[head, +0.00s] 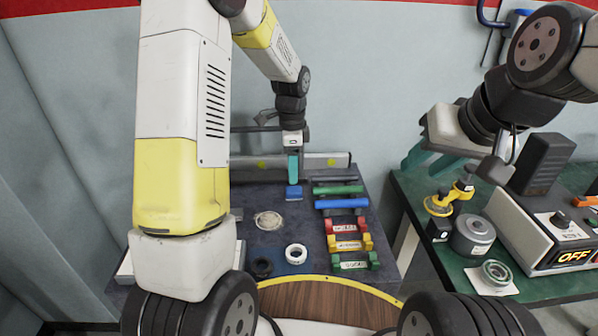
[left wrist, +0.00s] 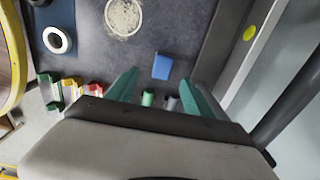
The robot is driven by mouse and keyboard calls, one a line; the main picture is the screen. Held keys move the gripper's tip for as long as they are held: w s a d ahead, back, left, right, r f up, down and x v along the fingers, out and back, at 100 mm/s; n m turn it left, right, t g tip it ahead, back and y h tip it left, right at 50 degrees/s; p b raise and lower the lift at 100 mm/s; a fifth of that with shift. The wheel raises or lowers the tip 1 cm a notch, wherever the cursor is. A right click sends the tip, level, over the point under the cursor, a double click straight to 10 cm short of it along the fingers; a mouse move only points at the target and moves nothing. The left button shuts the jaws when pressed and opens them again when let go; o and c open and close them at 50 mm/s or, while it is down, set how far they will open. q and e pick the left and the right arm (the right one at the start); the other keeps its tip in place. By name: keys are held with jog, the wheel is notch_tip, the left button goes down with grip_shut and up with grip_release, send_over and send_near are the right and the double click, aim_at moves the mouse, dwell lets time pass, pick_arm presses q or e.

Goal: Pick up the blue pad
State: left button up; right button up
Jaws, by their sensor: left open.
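The blue pad (head: 294,193) lies flat on the dark table mat, towards the back and left of the coloured bars. In the left wrist view the blue pad (left wrist: 162,66) lies beyond and between the fingertips, apart from them. My left gripper (head: 293,180) points down just above the pad in the head view. In the left wrist view its teal fingers (left wrist: 162,84) are spread and empty.
Coloured bars (head: 345,226) stand in a column right of the pad. A pale disc (head: 268,221), a white ring (head: 296,254) and a black ring (head: 262,267) lie nearer. A rail (head: 320,160) runs behind. The green table (head: 440,270) holds a device (head: 550,235).

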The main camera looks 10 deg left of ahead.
aim_at(294, 189)
pick_arm(q)
jog(key=shift+w+f, duration=0.15)
jog(key=shift+f, duration=0.15)
jog(key=f, duration=0.7)
jog(key=shift+w+d+f, duration=0.1)
jog(key=shift+w+f, duration=0.1)
grip_shut()
